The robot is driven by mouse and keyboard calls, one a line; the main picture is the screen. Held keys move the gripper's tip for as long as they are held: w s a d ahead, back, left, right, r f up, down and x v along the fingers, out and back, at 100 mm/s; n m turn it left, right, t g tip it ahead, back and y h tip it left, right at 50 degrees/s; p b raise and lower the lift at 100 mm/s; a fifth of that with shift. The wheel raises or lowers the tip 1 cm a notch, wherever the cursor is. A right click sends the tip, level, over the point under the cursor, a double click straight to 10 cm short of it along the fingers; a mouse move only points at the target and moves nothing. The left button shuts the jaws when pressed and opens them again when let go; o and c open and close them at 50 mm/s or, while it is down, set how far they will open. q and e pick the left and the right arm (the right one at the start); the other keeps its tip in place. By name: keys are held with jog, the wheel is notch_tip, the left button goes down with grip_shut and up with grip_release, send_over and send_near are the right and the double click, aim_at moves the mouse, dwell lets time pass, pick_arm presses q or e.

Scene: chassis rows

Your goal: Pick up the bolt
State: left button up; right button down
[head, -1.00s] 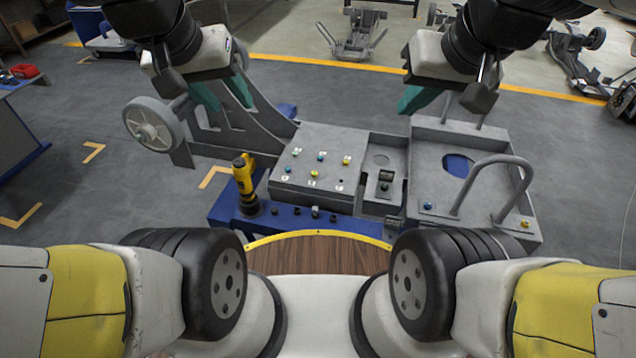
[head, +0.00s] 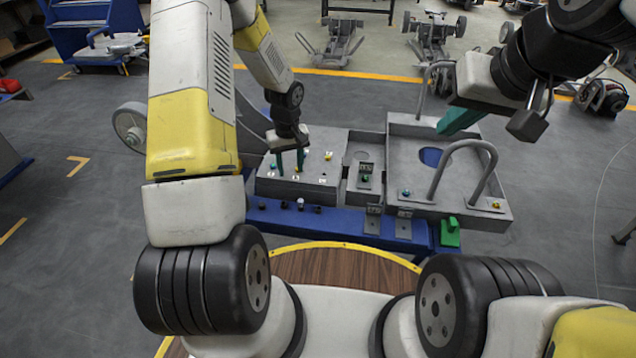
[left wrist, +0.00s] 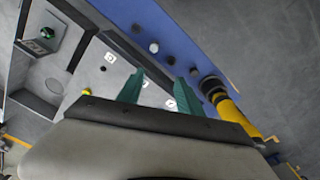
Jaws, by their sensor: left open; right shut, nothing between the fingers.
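Several small bolts or knobs show, and I cannot tell which is the task's bolt. A yellow one (head: 328,156) stands on the grey panel (head: 325,140); a yellow one also shows in the left wrist view (left wrist: 87,91). Several dark and grey ones, such as this bolt (head: 301,203), stand along the blue front ledge (head: 345,220); they also show in the left wrist view (left wrist: 154,47). My left gripper (head: 289,169) is open and empty, pointing down over the panel's left part. Its green fingers hide part of the panel. My right gripper (head: 455,122) is shut and empty above the right-hand tray.
A yellow drill (left wrist: 230,105) stands beside the ledge in the left wrist view; my left arm hides it in the head view. The grey tray (head: 470,205) has tall looped handles (head: 470,150). A green block (head: 450,232) sits at the ledge's right end.

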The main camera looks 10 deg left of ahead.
aim_at(300, 200)
pick_arm(q)
jog(key=d+f, duration=0.1)
jog(key=f, duration=0.6)
jog(key=d+f, duration=0.1)
jog(key=f, duration=0.3)
jog(key=shift+s+d+f, duration=0.25)
jog(key=shift+s+d, duration=0.05)
jog(key=shift+f, duration=0.6)
grip_shut()
